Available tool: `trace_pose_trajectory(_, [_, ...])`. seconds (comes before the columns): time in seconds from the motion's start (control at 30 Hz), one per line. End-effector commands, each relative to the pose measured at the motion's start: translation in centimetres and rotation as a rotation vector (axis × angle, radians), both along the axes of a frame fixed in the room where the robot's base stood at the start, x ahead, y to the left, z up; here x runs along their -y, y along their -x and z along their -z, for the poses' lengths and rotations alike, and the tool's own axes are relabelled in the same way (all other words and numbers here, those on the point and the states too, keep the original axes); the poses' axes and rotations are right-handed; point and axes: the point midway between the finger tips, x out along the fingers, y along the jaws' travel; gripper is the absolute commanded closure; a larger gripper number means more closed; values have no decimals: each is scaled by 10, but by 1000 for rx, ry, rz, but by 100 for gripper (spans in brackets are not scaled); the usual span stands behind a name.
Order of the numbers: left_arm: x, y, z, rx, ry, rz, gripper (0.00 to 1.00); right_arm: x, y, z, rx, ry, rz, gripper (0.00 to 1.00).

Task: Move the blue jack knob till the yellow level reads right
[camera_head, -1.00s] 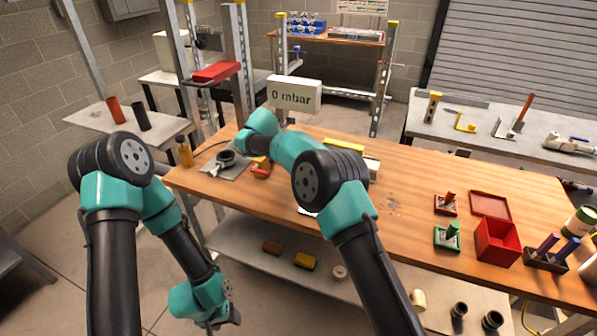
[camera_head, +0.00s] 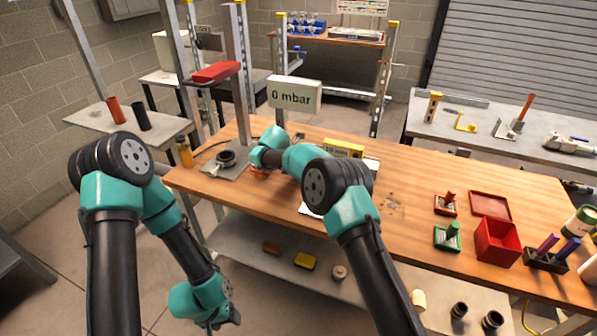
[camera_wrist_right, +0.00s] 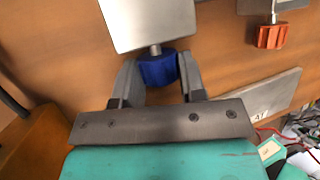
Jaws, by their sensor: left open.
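The blue jack knob (camera_wrist_right: 157,70) shows in the right wrist view, below a grey metal plate (camera_wrist_right: 148,20) on a short stem. My right gripper (camera_wrist_right: 158,75) has one finger on each side of it; I cannot tell whether both press on it. In the head view my right arm hides the knob and the right gripper. A yellow object (camera_head: 343,148), perhaps the level, lies behind my right arm; its reading is too small to make out. My left gripper (camera_head: 222,322) hangs open and empty low at the left, off the table.
A sign (camera_head: 293,95) reading "0 mbar" stands at the back of the wooden table (camera_head: 400,240). An orange knob (camera_wrist_right: 271,37) is at the wrist view's upper right. A red box (camera_head: 496,242) and small stands are on the table's right. A lower shelf holds several small items.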

Motion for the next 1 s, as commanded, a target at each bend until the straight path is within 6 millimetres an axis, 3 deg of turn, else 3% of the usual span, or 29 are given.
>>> trace_pose_trajectory(0.2, [0, 0, 0, 0, 0, 0, 39, 0, 0, 0, -1, 1, 2, 86])
trace_pose_trajectory(0.57, [0, 0, 0, 0, 0, 0, 39, 2, 1, -1, 14, -40, 3, 87])
trace_pose_trajectory(1.0, [0, 0, 0, 0, 0, 0, 39, 6, 1, -3, 109, -293, 4, 87])
